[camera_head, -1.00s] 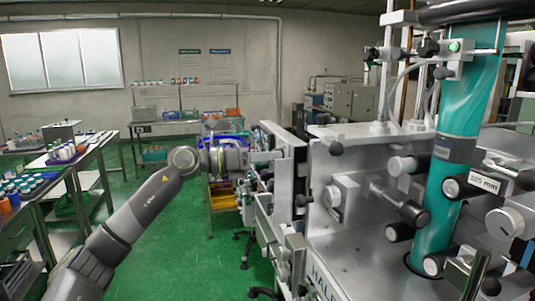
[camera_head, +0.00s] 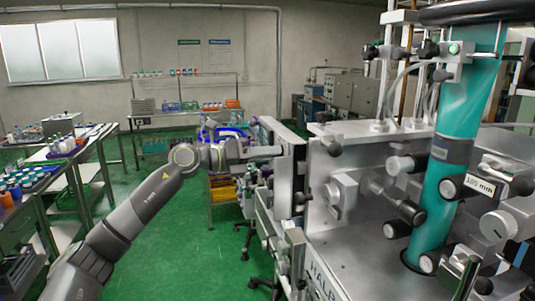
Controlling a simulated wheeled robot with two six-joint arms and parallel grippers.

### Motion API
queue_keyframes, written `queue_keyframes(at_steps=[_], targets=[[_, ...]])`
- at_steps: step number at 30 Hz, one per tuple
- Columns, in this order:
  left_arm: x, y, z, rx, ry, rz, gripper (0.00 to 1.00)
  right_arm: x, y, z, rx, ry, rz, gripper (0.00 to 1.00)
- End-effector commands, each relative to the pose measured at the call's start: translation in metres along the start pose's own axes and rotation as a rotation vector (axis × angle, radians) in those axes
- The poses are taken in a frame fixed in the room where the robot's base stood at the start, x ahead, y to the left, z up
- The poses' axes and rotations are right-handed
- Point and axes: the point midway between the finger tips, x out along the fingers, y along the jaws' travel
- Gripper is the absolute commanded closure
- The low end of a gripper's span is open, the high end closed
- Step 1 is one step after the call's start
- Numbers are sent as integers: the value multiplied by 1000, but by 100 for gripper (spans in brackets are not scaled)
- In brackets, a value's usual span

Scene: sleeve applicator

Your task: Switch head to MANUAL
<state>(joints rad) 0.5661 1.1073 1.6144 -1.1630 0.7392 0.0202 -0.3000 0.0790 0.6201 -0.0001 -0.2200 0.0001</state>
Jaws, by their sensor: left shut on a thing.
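The sleeve applicator head (camera_head: 365,165) is a large grey metal machine filling the right half of the head view, with a teal sleeve (camera_head: 455,110) running down through it. My left arm reaches in from the lower left. My left gripper (camera_head: 272,153) points right at the machine's left side. Its fingers are shut on a small part at that side, which is too small and covered to make out. I cannot read a MANUAL marking or a switch position. My right gripper is not in view.
Knobs (camera_head: 500,225) and black-ended rollers stick out from the machine's face. A bench with bottles (camera_head: 30,182) stands at the left. A table with bins (camera_head: 150,117) stands at the back wall. The green floor (camera_head: 185,240) between them is mostly clear.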

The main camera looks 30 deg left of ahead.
Motion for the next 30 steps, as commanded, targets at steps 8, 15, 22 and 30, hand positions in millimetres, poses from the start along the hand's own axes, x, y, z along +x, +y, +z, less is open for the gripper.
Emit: queue_keyframes(at_steps=[8,15,22,30], targets=[[0,0,1,1,-2,0,59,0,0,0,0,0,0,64],[0,0,0,1,-1,0,55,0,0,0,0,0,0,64],[-8,2,-2,2,0,2,55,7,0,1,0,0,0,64],[-38,4,-4,4,1,6,55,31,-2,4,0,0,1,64]])
